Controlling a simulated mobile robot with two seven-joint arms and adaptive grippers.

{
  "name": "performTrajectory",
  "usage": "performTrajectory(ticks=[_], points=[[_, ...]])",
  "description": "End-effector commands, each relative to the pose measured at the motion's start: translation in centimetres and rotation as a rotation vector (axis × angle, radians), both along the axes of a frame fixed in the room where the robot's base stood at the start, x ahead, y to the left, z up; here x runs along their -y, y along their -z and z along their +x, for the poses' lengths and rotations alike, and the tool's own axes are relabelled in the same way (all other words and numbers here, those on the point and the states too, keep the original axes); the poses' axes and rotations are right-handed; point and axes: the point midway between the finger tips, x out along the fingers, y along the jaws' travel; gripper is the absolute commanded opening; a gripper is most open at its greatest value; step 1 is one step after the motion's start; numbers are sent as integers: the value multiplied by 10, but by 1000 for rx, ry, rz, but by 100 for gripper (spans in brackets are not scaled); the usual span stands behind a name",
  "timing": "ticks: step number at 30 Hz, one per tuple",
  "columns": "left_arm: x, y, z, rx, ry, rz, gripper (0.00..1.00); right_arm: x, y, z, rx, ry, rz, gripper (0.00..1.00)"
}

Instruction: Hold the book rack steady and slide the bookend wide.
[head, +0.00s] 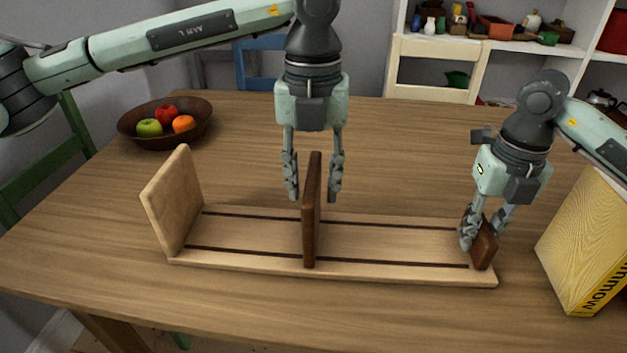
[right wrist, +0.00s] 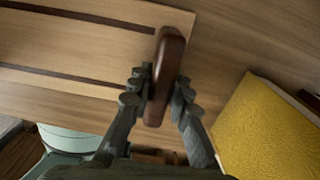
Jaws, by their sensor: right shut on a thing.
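The book rack (head: 250,235) is a pale wooden base with two dark grooves and a tall light end panel (head: 172,200) at its left. A dark brown upright bookend (head: 312,225) stands across the grooves near the middle. My left gripper (head: 313,190) is open, with one finger on each side of the bookend's upper part and gaps visible. My right gripper (head: 484,240) is shut on a short dark end block (head: 485,252) at the rack's right end. The right wrist view shows that block (right wrist: 165,75) between the fingers (right wrist: 160,98).
A yellow book or box (head: 590,240) stands close to the right of the rack. A dark bowl of fruit (head: 190,140) sits at the back left of the wooden table (head: 400,130). Chairs and white shelves are behind. The table behind the rack is clear.

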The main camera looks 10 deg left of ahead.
Motion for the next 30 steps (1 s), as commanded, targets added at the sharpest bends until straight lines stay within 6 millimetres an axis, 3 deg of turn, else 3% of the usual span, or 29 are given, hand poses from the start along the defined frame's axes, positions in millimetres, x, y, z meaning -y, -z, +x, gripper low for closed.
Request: performTrajectory(ticks=[18,30], points=[[1,-108,1,2,0,-2,36,2,0,0,0,5,-5,0],[0,-118,0,0,1,-1,36,2,0,0,1,5,-4,0]])
